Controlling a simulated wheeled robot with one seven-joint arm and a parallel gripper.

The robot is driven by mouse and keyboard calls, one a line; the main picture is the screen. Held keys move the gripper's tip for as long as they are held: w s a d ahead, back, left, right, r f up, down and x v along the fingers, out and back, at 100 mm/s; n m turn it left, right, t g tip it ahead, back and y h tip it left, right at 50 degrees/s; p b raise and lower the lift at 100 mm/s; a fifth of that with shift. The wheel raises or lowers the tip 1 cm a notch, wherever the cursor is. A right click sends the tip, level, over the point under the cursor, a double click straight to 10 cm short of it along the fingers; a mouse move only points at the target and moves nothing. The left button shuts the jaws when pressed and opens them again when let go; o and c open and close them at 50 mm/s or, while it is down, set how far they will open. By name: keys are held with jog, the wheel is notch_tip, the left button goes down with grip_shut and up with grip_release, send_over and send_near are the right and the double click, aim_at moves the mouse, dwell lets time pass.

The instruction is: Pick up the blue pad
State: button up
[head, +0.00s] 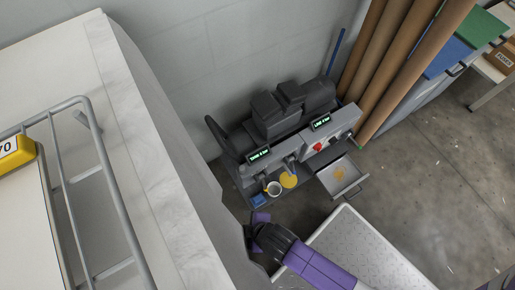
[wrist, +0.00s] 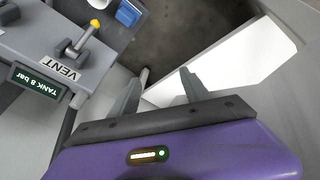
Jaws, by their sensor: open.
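A small blue pad (head: 258,200) lies at the left front end of the grey press's lower shelf in the head view, beside a white mug. A blue piece with a pale edge, which looks like the same pad, shows at the top of the wrist view (wrist: 128,13). My gripper (head: 258,222) is just in front of that shelf end, apart from the pad; the arm partly hides its fingers. In the wrist view my gripper (wrist: 164,72) has its two fingers spread with nothing between them.
The mug (head: 273,188) and a yellow disc (head: 289,180) stand close to the pad. A yellow-tipped VENT lever (wrist: 84,37) juts from the press. An open drawer (head: 341,178) sticks out at right. A white bench (head: 150,150) fills the left.

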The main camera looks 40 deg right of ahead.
jog(key=w+d+f+n+g+h+b, duration=0.1)
jog(key=w+d+f+n+g+b, duration=0.2)
jog(key=f, duration=0.6)
jog(key=n+g+h+b, duration=0.2)
jog(key=h+b, duration=0.1)
jog(key=b, duration=0.2)
send_near(258, 198)
jog(key=f, duration=0.2)
jog(key=b+x, duration=0.2)
jog(key=x, duration=0.1)
jog(key=b+x, duration=0.2)
jog(key=x, duration=0.2)
jog(key=shift+d+f, duration=0.1)
jog(key=shift+d, duration=0.2)
jog(key=shift+c, duration=0.2)
grip_shut()
